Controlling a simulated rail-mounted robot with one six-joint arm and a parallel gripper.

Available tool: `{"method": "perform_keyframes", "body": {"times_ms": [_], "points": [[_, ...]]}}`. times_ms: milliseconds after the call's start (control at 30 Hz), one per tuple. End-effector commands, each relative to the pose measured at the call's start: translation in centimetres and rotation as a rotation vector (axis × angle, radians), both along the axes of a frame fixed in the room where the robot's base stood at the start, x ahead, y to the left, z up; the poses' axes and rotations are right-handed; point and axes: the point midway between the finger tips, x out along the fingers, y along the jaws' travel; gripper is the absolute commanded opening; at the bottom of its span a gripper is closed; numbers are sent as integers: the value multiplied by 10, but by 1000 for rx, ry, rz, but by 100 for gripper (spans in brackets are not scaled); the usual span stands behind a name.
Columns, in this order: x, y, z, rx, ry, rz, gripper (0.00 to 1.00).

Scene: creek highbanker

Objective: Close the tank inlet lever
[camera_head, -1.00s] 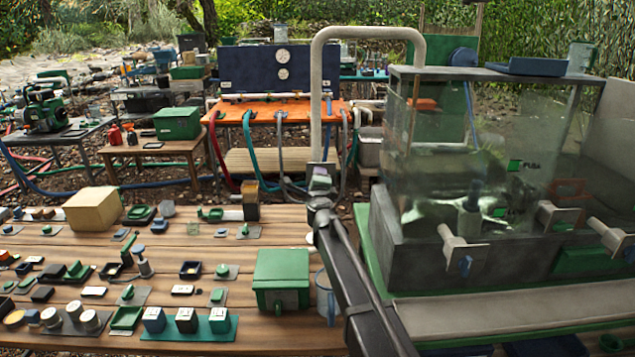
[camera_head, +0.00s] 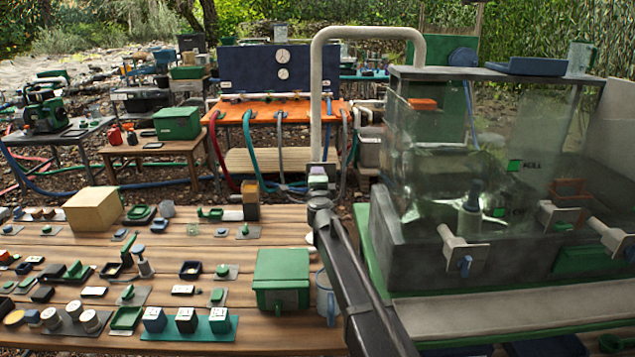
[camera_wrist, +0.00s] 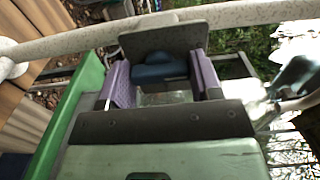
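In the wrist view a blue lever-like part (camera_wrist: 160,71), which I take for the tank inlet lever, sits below a grey plate (camera_wrist: 165,35) on a pale pipe (camera_wrist: 75,42). My gripper (camera_wrist: 163,80) has two purple fingers spread apart, one on each side of the blue part. Whether either finger touches it I cannot tell. In the head view my gripper (camera_head: 319,182) is near the lower left end of the pale arched pipe (camera_head: 317,95). The lever itself is not clear there. The clear tank (camera_head: 440,150) stands to the right.
A wooden table (camera_head: 215,270) at left holds many small parts, a green box (camera_head: 282,280) and a blue mug (camera_head: 326,298). An orange table (camera_head: 260,113) with hoses stands behind.

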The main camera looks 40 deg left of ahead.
Motion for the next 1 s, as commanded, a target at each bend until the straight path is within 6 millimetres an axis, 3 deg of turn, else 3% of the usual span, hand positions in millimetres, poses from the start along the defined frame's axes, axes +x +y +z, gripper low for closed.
{"method": "perform_keyframes", "body": {"times_ms": [33,133,467,1000], "points": [[0,0,0,0,0,0,67],[0,0,0,1,1,0,82],[-3,-2,0,1,1,0,83],[-81,-72,0,1,1,1,83]]}}
